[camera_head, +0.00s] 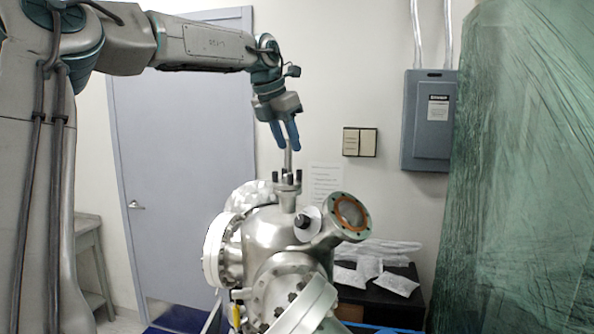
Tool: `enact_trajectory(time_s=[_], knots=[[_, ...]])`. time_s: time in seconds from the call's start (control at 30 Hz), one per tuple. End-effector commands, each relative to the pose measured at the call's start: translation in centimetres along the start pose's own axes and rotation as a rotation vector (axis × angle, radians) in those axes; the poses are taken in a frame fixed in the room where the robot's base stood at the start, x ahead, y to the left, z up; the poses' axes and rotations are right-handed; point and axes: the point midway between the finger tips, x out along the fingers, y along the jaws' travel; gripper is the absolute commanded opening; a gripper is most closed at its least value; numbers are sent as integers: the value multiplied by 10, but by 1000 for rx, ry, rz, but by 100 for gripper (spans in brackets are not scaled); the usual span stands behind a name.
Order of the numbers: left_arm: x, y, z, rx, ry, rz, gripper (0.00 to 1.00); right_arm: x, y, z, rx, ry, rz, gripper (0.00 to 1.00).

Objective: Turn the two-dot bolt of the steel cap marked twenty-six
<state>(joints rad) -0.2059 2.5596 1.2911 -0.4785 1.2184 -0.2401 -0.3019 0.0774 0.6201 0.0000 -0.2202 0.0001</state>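A steel vacuum chamber (262,232) stands in the lower middle, with several flanged ports. On its top is a small steel cap (287,188) ringed by dark upright bolts. My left gripper (287,146) points down above this cap. Its blue fingers are close around a thin, upright steel rod (288,160), whose lower end reaches down to the cap's bolts. I cannot tell whether the rod touches a bolt. The number twenty-six and the dot marks are too small to make out. My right gripper is not in view.
An angled port (349,215) with an orange-brown ring sticks out to the right. A black stand (385,302) with clear bags is behind. A green plastic curtain (520,180) fills the right side. The air beside the cap is clear.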

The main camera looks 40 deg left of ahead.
Motion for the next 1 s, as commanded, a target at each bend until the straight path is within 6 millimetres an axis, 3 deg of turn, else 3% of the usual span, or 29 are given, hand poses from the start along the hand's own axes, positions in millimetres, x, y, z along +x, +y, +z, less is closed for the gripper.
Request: enact_trajectory(time_s=[0.1,0.2,0.4,0.77,0.8,0.97,1.0], knots=[[26,0,-1,0,4,-2,35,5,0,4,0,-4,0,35],[39,0,1,1,4,-2,35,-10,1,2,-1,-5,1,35],[65,0,1,-1,2,-1,35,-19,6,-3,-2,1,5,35],[74,0,0,-1,-1,0,35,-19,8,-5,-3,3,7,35],[74,0,0,-1,-1,-1,33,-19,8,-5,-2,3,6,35],[74,0,0,-1,-1,-1,2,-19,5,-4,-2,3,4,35],[74,0,0,-1,-1,-1,0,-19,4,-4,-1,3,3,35]])
